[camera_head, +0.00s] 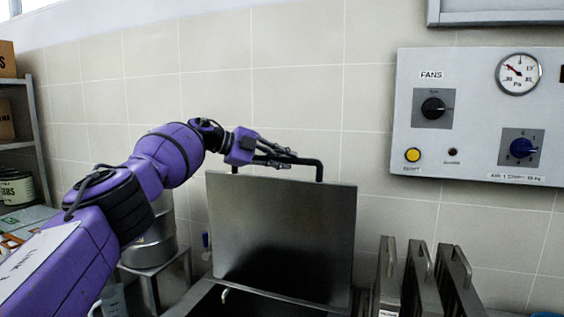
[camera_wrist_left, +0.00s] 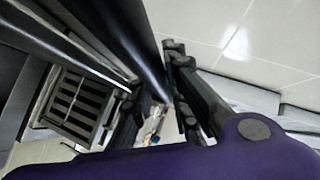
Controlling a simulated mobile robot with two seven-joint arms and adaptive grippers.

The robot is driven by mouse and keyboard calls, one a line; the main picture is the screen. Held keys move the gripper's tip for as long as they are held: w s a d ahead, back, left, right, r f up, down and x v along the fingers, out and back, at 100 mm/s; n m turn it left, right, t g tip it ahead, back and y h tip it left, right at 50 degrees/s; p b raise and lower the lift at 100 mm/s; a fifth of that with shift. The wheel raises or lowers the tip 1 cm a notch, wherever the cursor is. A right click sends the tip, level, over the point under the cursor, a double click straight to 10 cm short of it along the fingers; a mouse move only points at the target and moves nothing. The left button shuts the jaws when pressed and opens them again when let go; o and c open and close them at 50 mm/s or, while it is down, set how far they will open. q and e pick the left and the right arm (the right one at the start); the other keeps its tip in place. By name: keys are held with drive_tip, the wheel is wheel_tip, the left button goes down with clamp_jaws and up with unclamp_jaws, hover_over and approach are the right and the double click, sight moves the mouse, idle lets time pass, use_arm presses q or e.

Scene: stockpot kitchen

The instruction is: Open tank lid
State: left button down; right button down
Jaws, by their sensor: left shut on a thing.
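The tank lid (camera_head: 281,236) is a flat grey metal panel that stands raised, nearly upright, at the back of the tank (camera_head: 255,301). Its dark bar handle (camera_head: 318,166) runs along the lid's top edge. My left gripper (camera_head: 282,158) reaches in from the left and is at the left part of this handle, shut on it. In the left wrist view the fingers (camera_wrist_left: 158,108) are around a dark bar (camera_wrist_left: 137,45). The tank's inside is mostly hidden below the lid. My right gripper is not in view.
A control panel (camera_head: 408,135) with dials and a gauge hangs on the tiled wall at right. Several upright metal parts with handles (camera_head: 389,275) stand right of the tank. A metal pot (camera_head: 153,240) sits on a stand at left, near a shelf (camera_head: 36,140).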

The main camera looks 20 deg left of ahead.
use_arm(q)
drive_tip(key=c, duration=2)
unclamp_jaws()
drive_tip(key=shift+d+f, duration=0.1)
drive_tip(key=shift+f, duration=0.05)
drive_tip(key=shift+v, duration=6.05)
